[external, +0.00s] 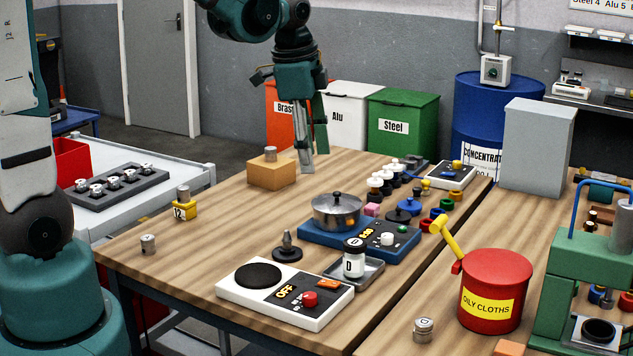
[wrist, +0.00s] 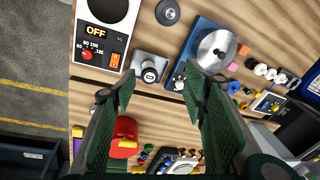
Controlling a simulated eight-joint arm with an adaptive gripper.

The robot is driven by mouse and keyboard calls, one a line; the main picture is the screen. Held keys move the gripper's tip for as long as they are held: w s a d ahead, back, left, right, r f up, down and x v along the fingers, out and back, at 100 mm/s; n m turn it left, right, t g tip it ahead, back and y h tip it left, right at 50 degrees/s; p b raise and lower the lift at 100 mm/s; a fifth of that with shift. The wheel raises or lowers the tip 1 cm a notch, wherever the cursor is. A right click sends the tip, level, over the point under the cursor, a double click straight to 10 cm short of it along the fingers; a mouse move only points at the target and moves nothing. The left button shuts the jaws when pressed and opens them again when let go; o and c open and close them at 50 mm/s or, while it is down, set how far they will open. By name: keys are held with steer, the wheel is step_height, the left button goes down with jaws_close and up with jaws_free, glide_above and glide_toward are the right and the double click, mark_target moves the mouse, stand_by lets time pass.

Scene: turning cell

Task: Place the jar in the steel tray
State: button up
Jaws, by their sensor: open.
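The jar (external: 354,257), white with a dark lid and a letter D, stands upright in the steel tray (external: 371,279) near the front middle of the table. In the wrist view the jar (wrist: 149,72) shows from above inside the tray (wrist: 138,58). My gripper (external: 313,158) is open and empty, in the air above the back of the table, behind and left of the jar and well apart from it. Both fingers show in the wrist view (wrist: 158,86) with a wide gap and nothing between them.
A white hotplate marked OFF (external: 284,293) lies left of the tray. A blue hotplate (external: 318,233) with a lidded steel pot (external: 337,210) stands behind it. A red oily cloths can (external: 494,290) is to the right. A wooden block (external: 271,174) is left of my gripper.

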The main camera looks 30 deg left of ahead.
steer(key=s+a+r+n+t, duration=0.2)
steer(key=s+a+r+n, duration=0.2)
steer(key=s+a+n, duration=0.3)
steer(key=s+a+r+n+t, duration=0.3)
steer(key=s+a+n, duration=0.4)
steer(key=a, duration=0.3)
steer(key=shift+s+r+y, duration=0.3)
steer(key=shift+s+r, duration=0.15)
step_height(320, 180, down, 8)
steer(key=b, duration=0.8)
stand_by(1.0)
